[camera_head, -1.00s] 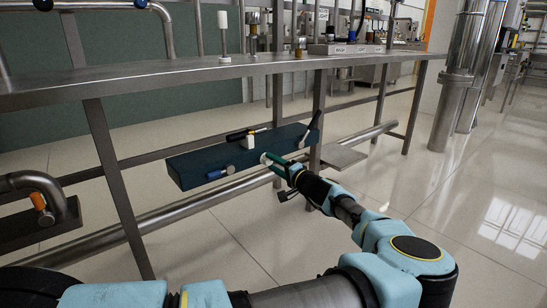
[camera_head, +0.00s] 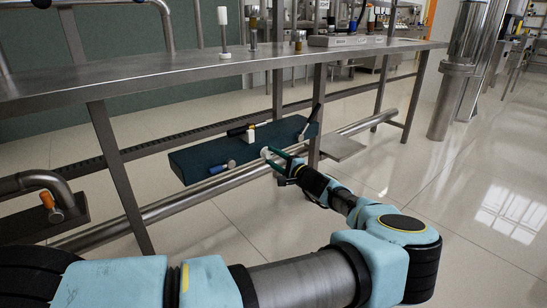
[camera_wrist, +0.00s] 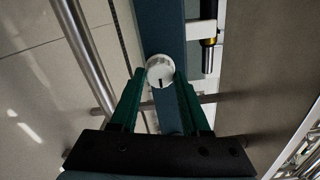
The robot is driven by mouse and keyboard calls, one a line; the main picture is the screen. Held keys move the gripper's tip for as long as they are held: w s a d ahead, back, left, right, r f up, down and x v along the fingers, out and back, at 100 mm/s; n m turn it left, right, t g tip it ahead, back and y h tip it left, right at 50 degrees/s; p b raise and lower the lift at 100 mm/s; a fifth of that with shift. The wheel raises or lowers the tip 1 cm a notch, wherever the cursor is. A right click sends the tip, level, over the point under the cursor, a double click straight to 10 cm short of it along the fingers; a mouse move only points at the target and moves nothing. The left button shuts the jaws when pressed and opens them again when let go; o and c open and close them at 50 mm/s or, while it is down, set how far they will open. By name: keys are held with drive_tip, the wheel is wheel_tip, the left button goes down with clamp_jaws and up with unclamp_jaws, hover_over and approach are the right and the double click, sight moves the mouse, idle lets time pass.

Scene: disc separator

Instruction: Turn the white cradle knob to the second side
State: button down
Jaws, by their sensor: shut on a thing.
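The white cradle knob (camera_wrist: 160,71) is a round white disc with a dark mark near its lower edge in the wrist view. It stands on the front of a dark teal block (camera_head: 232,160) under the steel bench. My gripper (camera_wrist: 160,84) has green fingers on both sides of the knob and is shut on it. In the head view the knob (camera_head: 266,153) is small and partly hidden by my gripper (camera_head: 274,156).
A steel bench (camera_head: 150,82) spans above the block, its legs close to my arm. A steel pipe (camera_head: 200,193) runs below the block. A black-handled white fitting (camera_head: 250,135) and a blue-and-white knob (camera_head: 222,166) are on the block. Open floor lies right.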

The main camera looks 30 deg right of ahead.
drive_tip(key=shift+c, duration=1.9)
unclamp_jaws()
drive_tip(key=s+d+p, duration=0.1)
drive_tip(key=s+d, duration=0.1)
drive_tip(key=s, duration=0.8)
drive_tip(key=shift+s+p, duration=0.3)
drive_tip(key=shift+p, duration=0.05)
